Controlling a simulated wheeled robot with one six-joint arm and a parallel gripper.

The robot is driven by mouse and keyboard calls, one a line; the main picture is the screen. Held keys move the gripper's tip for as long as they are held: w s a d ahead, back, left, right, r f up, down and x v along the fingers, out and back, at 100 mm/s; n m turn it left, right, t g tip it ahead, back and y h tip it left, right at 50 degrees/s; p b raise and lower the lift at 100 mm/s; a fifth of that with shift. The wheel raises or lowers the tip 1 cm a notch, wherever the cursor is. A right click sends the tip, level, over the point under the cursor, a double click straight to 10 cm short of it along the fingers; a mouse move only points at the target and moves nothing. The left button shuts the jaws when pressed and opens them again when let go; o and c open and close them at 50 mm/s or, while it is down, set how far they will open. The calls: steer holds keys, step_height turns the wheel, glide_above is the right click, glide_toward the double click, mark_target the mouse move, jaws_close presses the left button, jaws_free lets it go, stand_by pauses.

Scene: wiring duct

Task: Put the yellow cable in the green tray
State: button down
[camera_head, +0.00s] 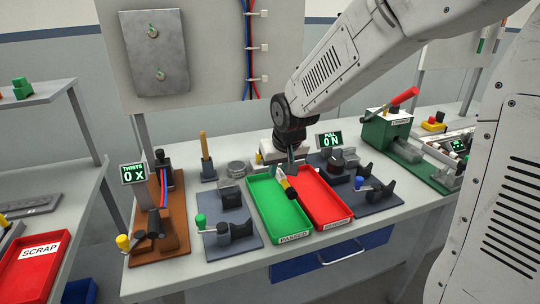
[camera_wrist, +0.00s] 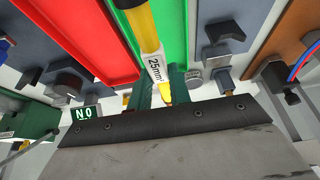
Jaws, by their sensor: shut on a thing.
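The yellow cable (camera_wrist: 143,30), with a white "25mm²" label (camera_wrist: 157,68) and a dark end, is held in my gripper (camera_wrist: 160,92). In the head view the cable (camera_head: 292,193) hangs tilted from my gripper (camera_head: 282,172), above the right side of the green tray (camera_head: 273,226), near the divide with the red tray. The green tray is marked "PASSED" and looks empty. It also shows in the wrist view (camera_wrist: 179,30), behind the cable. I cannot tell how high the cable's lower end is above the tray floor.
The red tray (camera_head: 325,208) stands directly right of the green one. Bench fixtures with clamps stand left (camera_head: 228,232) and right (camera_head: 375,190) of the trays. A "PULL" display (camera_head: 328,140) stands behind. A red "SCRAP" bin (camera_head: 32,262) is far left.

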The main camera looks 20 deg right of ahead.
steer(key=shift+w, duration=0.35)
steer(key=shift+s, duration=0.15)
steer(key=shift+f, duration=3.75)
steer(key=c, duration=1.2)
jaws_free()
